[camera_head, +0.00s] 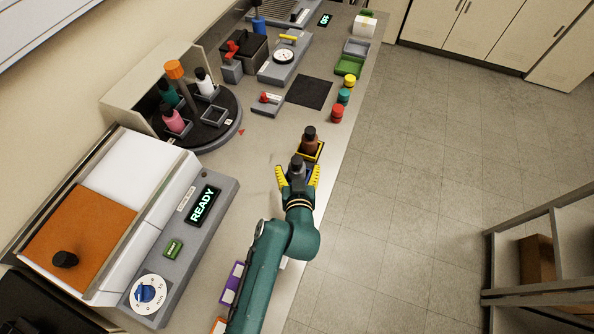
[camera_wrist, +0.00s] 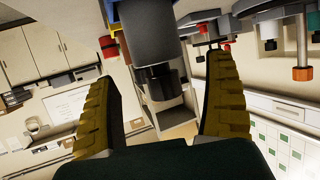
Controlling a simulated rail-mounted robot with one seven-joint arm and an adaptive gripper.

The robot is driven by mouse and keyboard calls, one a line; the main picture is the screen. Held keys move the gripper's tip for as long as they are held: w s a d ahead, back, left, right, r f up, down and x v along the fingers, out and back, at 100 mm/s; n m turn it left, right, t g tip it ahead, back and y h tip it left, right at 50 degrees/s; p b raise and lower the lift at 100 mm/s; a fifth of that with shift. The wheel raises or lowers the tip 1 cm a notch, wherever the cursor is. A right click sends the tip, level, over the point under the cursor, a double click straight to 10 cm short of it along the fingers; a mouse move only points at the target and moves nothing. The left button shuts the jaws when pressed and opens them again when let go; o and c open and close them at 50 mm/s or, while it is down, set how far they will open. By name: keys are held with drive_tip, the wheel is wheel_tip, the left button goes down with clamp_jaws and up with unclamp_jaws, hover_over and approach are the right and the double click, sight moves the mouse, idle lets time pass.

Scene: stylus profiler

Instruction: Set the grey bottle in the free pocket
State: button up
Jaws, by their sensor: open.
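The grey bottle (camera_head: 297,173) with a black cap stands on the bench at its front edge. In the wrist view the bottle (camera_wrist: 152,40) appears upside down, its cap (camera_wrist: 160,82) between the fingertips. My gripper (camera_head: 297,178) is open, with a yellow finger on each side of the bottle. In the wrist view my gripper (camera_wrist: 165,85) shows gaps between both fingers and the bottle. The round dark carousel (camera_head: 228,133) at the left holds a green bottle (camera_head: 168,91), a pink bottle (camera_head: 173,119) and a white bottle (camera_head: 205,84) in pockets. The free pocket (camera_head: 214,115) is empty.
An orange-topped post (camera_head: 175,70) rises from the carousel. The READY machine (camera_head: 195,205) stands at the left. Red, teal and yellow jars (camera_head: 343,97) line the edge.

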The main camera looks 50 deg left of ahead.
drive_tip(key=x, duration=0.2)
drive_tip(key=shift+w+a+f, duration=0.1)
drive_tip(key=shift+w+a, duration=0.1)
drive_tip(key=shift+a, duration=0.05)
drive_tip(key=shift+c, duration=0.4)
drive_tip(key=c, duration=1.3)
wheel_tip(320, 180, up, 10)
drive_tip(key=shift+r+p, duration=0.1)
drive_tip(key=shift+p, duration=0.6)
